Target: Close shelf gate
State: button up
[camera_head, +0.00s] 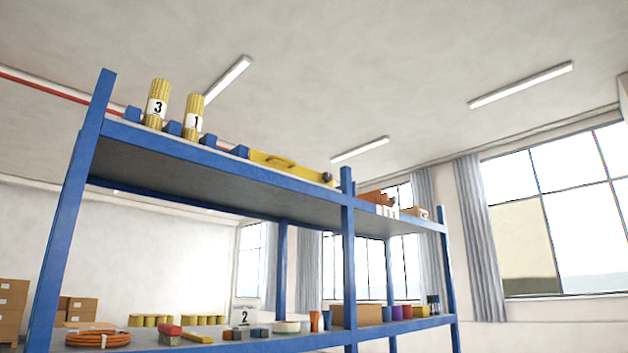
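A blue-framed shelf (230,163) with an upper and a lower level fills the left and middle of the head view. A long yellow piece (258,158) with a handle-like part and a dark round end lies along the upper level's front edge. I cannot tell whether it is the gate; no other part is clearly a gate. Two yellow cylindrical bundles stand upright on the upper level, one labelled 3 (157,104) and one labelled 1 (193,117), among small blue blocks (172,128). My gripper is not in view.
The lower level holds an orange cable coil (97,338), a sign marked 2 (245,312), a cardboard box (357,316) and several coloured cups (397,312). Cardboard boxes (12,310) are stacked at the far left. Windows (545,215) and curtains (480,240) are at the right.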

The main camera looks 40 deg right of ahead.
aim_at(273, 162)
jog(key=z, duration=0.65)
jog(key=i, duration=0.85)
jog(key=z, duration=0.75)
jog(key=k, duration=1.25)
jog(key=z, duration=0.65)
jog(key=i, duration=1.2)
jog(key=u, duration=0.15)
